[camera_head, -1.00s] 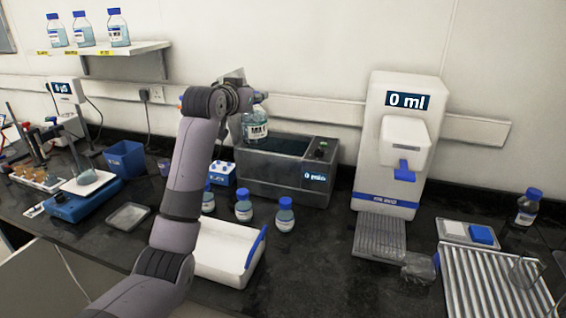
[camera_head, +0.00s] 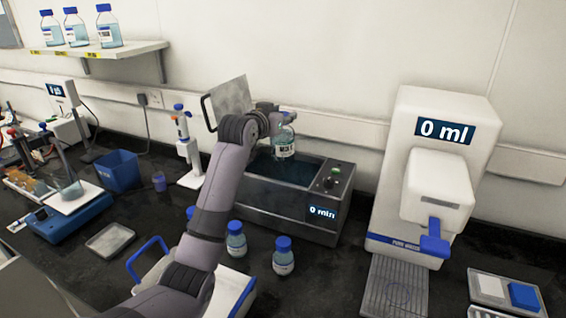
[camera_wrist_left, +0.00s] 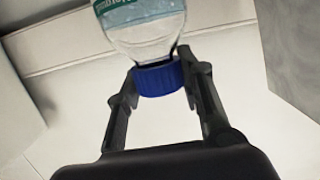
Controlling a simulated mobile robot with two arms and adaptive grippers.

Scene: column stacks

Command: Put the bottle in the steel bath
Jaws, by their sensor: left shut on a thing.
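My left gripper (camera_head: 275,116) is shut on the blue cap of a clear bottle with a white and green label. The bottle (camera_head: 284,143) hangs below the gripper, nearly upright, over the back of the steel bath's opening. The gap between bottle and water is hard to judge. In the left wrist view, the two fingers (camera_wrist_left: 158,88) grip the blue cap (camera_wrist_left: 158,78) from both sides. The steel bath (camera_head: 270,202) is open, with dark water inside and a display reading 0 min. My right gripper is out of view.
A grey panel with a black handle (camera_head: 231,103) stands upright behind my left arm. Two blue-capped bottles (camera_head: 283,256) (camera_head: 236,239) stand in front of the bath. A white water dispenser (camera_head: 432,165) stands to its right, and a white tray (camera_head: 228,290) lies below my arm.

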